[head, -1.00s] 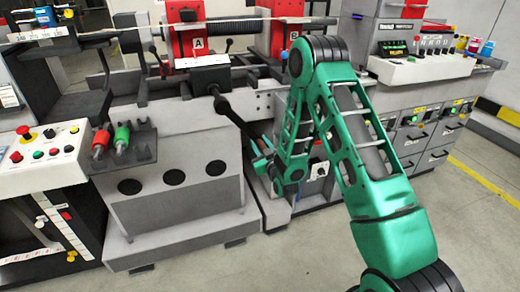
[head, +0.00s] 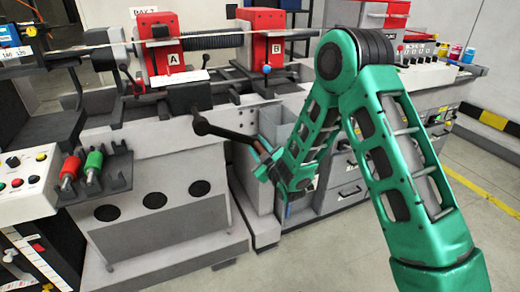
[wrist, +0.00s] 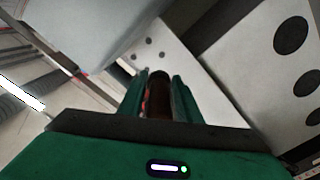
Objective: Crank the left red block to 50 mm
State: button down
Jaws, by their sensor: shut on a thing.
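The left red block (head: 163,47), labelled A, stands on the machine's rail in the head view. A long pale ruler-like strip (head: 212,33) runs across the blocks; its small marks are not readable here. The black crank (head: 232,133) reaches from its hub below block A down and right to my gripper (head: 268,168). In the wrist view my gripper (wrist: 157,95) is shut on the dark brown-red crank handle (wrist: 158,100), which lies between the two green fingers. In the head view my fingertips are small and partly hidden.
A second red block B (head: 262,22) stands right of block A. Red (head: 70,170) and green (head: 93,163) handled tools sit in a dark rack on the left. A control panel (head: 20,175) is at far left. Grey drawers (head: 345,190) stand behind my arm.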

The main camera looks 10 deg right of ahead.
jog(key=shift+d, duration=0.25)
jog(key=c, duration=1.5)
grip_release()
jog(key=shift+c, duration=0.2)
jog(key=shift+s, duration=0.1)
jog(key=shift+s, duration=0.1)
jog(key=v, duration=1)
jog(key=shift+s, duration=0.2)
jog(key=shift+d, duration=0.1)
